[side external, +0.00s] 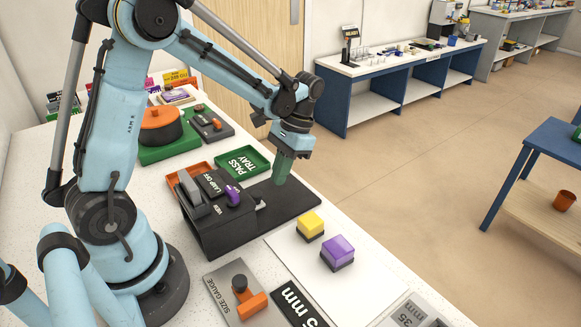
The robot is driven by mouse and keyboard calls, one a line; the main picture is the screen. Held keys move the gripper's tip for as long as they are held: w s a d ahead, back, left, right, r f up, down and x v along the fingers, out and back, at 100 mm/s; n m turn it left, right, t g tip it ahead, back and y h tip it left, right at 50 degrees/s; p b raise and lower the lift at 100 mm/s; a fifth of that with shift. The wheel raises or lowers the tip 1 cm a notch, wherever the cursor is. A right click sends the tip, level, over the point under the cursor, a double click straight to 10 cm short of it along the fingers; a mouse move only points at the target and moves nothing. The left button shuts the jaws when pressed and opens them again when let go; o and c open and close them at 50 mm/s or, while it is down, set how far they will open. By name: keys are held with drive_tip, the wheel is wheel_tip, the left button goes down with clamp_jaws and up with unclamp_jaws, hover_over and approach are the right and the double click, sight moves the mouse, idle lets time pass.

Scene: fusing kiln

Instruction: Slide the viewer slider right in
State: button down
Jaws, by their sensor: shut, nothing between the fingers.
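The viewer (222,235) is a dark box on the white bench, with a flat dark plate (290,205) reaching out to its right. Its top carries a "LAMP OFF" label, a "VIEW" label, a grey block (191,190) and a small purple piece (233,195). I cannot tell for sure which part is the viewer slider. My gripper (280,181) points down over the plate's far part, to the right of the box. Its greenish fingers are shut and hold nothing. Whether the tips touch the plate is unclear.
A green "PASS TRAY" (262,154) lies just behind the plate, with an orange tray (207,169) to its left. A yellow block (311,223) and a purple block (339,249) stand on a white sheet in front. A size gauge (214,282) lies nearer.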

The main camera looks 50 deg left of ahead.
drive_tip(key=v, duration=1)
drive_tip(key=s+d+t, duration=0.6)
drive_tip(key=s+t, duration=0.2)
drive_tip(key=t, duration=0.3)
drive_tip(key=shift+d, duration=0.2)
drive_tip(key=shift+s, duration=0.1)
idle(1.1)
